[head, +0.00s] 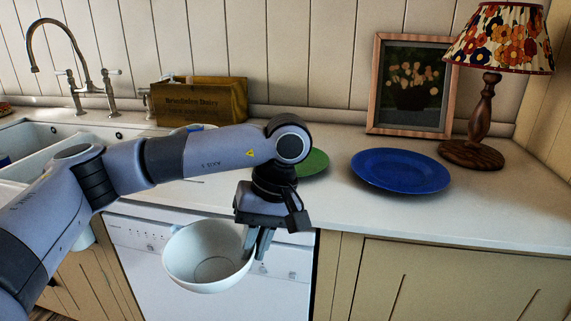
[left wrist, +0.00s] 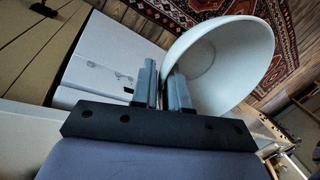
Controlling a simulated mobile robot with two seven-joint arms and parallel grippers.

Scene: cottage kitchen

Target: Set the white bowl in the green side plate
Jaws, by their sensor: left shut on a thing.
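The white bowl (head: 205,262) hangs in front of the white dishwasher, below the counter's front edge, tilted with its open side partly toward the head camera. My left gripper (head: 260,243) is shut on the bowl's right rim. In the left wrist view the bowl (left wrist: 226,62) shows to the right of the gripper fingers (left wrist: 161,88), with its wall at the fingers. The green side plate (head: 315,161) lies on the counter behind my left arm, which hides most of it. My right gripper is in neither view.
A blue plate (head: 400,170) lies on the counter right of the green one. A framed picture (head: 410,85) and a lamp (head: 484,110) stand behind it. A wooden crate (head: 200,99) and the sink (head: 60,150) are at left. The front right counter is clear.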

